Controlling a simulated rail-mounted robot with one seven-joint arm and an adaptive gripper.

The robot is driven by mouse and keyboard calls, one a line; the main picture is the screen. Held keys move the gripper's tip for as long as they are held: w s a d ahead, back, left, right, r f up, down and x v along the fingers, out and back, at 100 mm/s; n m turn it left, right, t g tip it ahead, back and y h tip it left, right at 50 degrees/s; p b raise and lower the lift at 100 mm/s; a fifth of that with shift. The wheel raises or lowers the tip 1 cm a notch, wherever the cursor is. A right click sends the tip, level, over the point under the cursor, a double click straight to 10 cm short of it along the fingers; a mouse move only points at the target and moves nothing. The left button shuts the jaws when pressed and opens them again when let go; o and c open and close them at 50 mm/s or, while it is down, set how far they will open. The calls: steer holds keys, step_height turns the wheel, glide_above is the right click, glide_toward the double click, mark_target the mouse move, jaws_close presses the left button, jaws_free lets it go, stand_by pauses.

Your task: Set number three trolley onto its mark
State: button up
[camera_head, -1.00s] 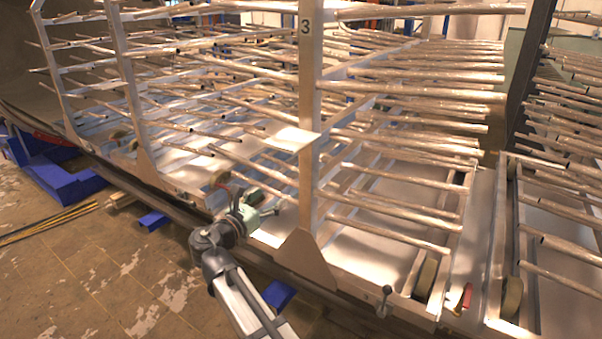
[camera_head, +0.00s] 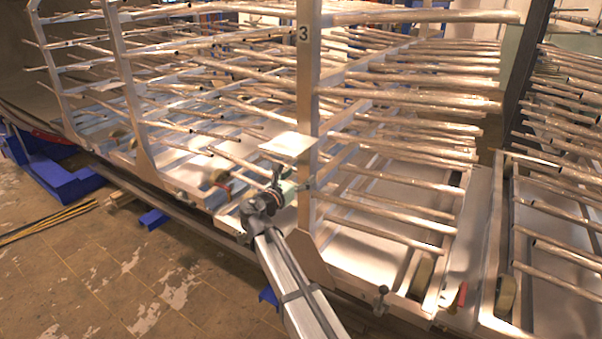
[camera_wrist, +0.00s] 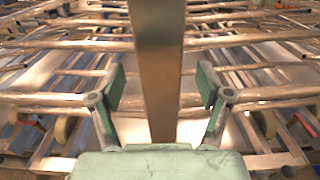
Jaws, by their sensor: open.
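The number three trolley is a metal rack with long horizontal rods, and its upright post (camera_head: 307,95) carries a "3" label (camera_head: 303,33). A flat pale plate (camera_head: 287,144) sticks out from the post, and the post's flared foot meets the low base frame. My gripper (camera_head: 303,187) is at the lower part of this post. In the wrist view, the post (camera_wrist: 157,60) stands upright between the two open green fingers (camera_wrist: 161,86), with a gap on each side. I cannot make out the floor mark.
Another rod rack (camera_head: 560,215) stands close on the right, with a dark upright behind. More rack posts (camera_head: 128,85) stand on the left. A red handle (camera_head: 459,297) and a wheel (camera_head: 423,273) are at the base's right end. Tiled floor (camera_head: 110,270) is open at front left.

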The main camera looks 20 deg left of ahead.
steer(key=shift+x, duration=0.75)
steer(key=shift+c, duration=0.3)
jaws_close()
steer(key=x, duration=0.7)
steer(key=shift+w+r, duration=0.2)
steer(key=shift+r, duration=0.1)
steer(key=shift+o, duration=0.3)
jaws_free()
steer(key=shift+f, duration=0.15)
steer(key=shift+s, duration=0.1)
steer(key=shift+s+f, duration=0.1)
